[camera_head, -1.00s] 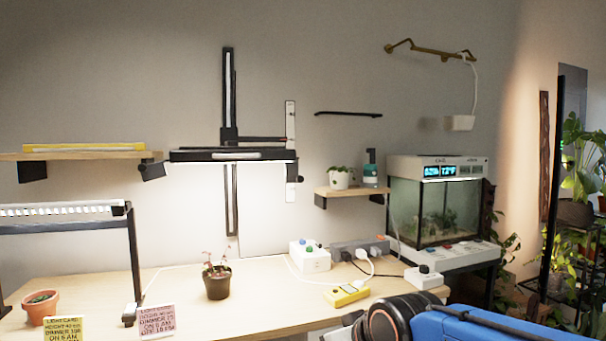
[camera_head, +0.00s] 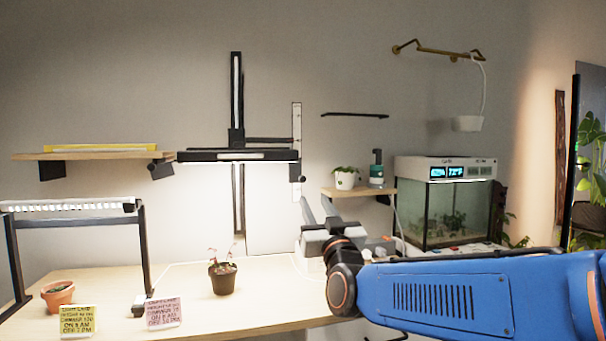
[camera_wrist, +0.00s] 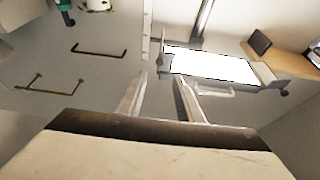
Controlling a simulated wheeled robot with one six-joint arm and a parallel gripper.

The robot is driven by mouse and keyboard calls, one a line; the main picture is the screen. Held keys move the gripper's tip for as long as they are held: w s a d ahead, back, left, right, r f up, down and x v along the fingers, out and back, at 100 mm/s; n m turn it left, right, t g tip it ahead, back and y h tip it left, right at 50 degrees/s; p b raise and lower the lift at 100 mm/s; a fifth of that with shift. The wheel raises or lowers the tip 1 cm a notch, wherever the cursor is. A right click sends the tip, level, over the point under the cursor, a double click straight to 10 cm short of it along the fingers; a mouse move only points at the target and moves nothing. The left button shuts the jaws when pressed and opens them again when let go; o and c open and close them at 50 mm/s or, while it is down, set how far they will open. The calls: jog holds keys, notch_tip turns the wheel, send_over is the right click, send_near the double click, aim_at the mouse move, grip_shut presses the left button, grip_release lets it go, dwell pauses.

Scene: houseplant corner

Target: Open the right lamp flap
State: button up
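The right lamp (camera_head: 190,157) is a dark, wide bar on a black wall rail, with a pale strip (camera_head: 240,156) along its front. In the wrist view its lit panel (camera_wrist: 212,67) glows white, and a pale handle-like bar (camera_wrist: 215,91) shows beside it. I cannot make out the flap's edges or how far it is open. My gripper (camera_head: 317,203) is to the right of the lamp and lower in the head view. In the wrist view my gripper (camera_wrist: 160,80) has its two fingers apart, with nothing between them, and the pale bar lies to their right.
A small shelf (camera_head: 358,191) with a white pot and a bottle is right of the lamp. A potted seedling (camera_head: 223,279) stands on the table (camera_head: 200,315) below. A lower left lamp frame (camera_head: 70,207) and an aquarium (camera_head: 440,216) flank the area.

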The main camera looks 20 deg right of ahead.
aim_at(299, 172)
jog(key=x, duration=1.7)
jog(key=shift+w+r, duration=0.1)
grip_shut()
